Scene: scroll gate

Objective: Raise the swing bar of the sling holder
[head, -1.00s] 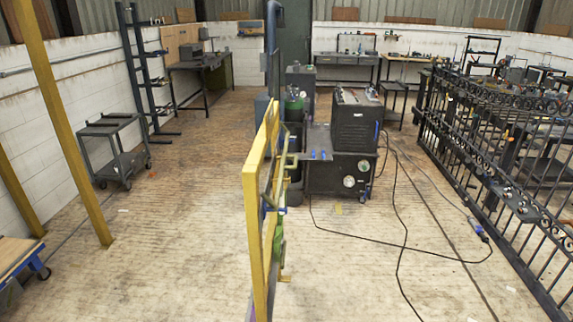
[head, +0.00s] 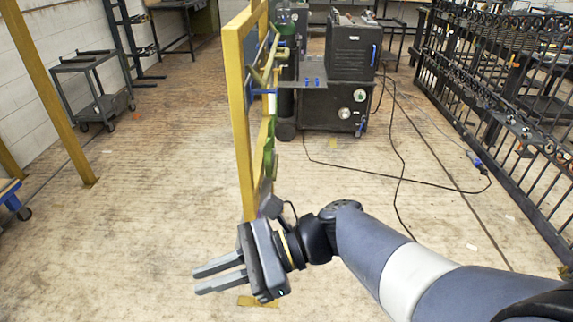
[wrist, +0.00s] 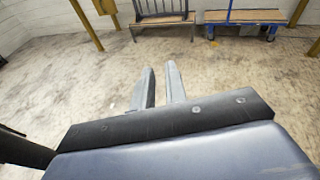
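The sling holder appears as a yellow upright frame (head: 240,110), seen nearly edge-on left of centre in the head view. Olive-yellow bars stick out from its right side, one with a blue part (head: 262,92) near it. Green slings (head: 269,150) hang lower on that side. I cannot tell which bar is the swing bar. My gripper (head: 196,281) is low in front of the frame, its fingers pointing left. In the wrist view the two fingers (wrist: 160,70) are apart with nothing between them. The holder is not seen in the wrist view.
A black welding machine (head: 350,50) on a cabinet stands behind the holder, with cables on the floor. A black iron gate (head: 480,90) runs along the right. A grey cart (head: 92,90) and yellow post (head: 48,100) stand left. Floor left of the holder is open.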

